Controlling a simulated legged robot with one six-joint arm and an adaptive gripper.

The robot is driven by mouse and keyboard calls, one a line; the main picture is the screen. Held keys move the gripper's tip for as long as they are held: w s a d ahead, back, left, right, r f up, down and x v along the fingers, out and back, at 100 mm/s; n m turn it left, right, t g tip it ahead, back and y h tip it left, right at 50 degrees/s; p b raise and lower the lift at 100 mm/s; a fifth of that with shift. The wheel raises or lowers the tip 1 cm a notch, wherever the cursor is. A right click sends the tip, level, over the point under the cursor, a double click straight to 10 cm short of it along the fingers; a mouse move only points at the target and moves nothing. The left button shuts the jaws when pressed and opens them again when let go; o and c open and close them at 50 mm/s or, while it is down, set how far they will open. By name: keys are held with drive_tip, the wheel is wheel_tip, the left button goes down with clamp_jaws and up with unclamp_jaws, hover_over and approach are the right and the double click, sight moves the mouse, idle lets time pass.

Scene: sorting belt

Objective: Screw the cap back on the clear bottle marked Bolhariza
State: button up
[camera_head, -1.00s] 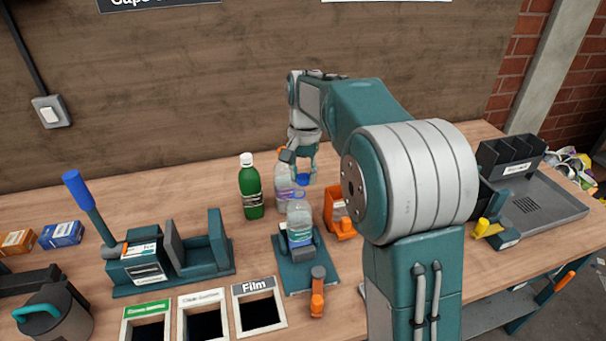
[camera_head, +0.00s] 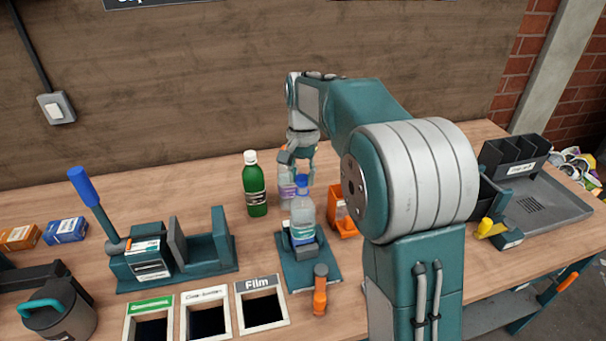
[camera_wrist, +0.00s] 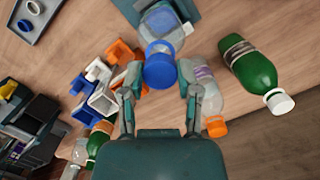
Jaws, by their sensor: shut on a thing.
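The clear bottle (camera_head: 302,228) stands upright in a teal holder (camera_head: 326,272), with a blue-and-white label too small to read. It also shows below the cap in the wrist view (camera_wrist: 181,30). My gripper (camera_wrist: 160,73) is shut on the blue cap (camera_wrist: 159,70), one finger on each side. In the head view the cap (camera_head: 302,184) is right over the bottle's mouth. I cannot tell whether it touches the neck, which the cap hides in the wrist view.
A green bottle (camera_head: 255,188) with a white cap and a clear bottle with an orange cap (camera_wrist: 216,126) stand close behind. An orange bin (camera_head: 341,218) is just right of the holder.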

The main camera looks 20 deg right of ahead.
drive_tip(key=shift+a+f, duration=0.1)
drive_tip(key=shift+a, duration=0.05)
drive_tip(key=shift+d+f, duration=0.2)
drive_tip(key=shift+f, duration=0.45)
drive_tip(key=shift+c, duration=0.6)
idle(0.7)
drive_tip(key=o, duration=0.8)
drive_tip(key=shift+r, duration=0.1)
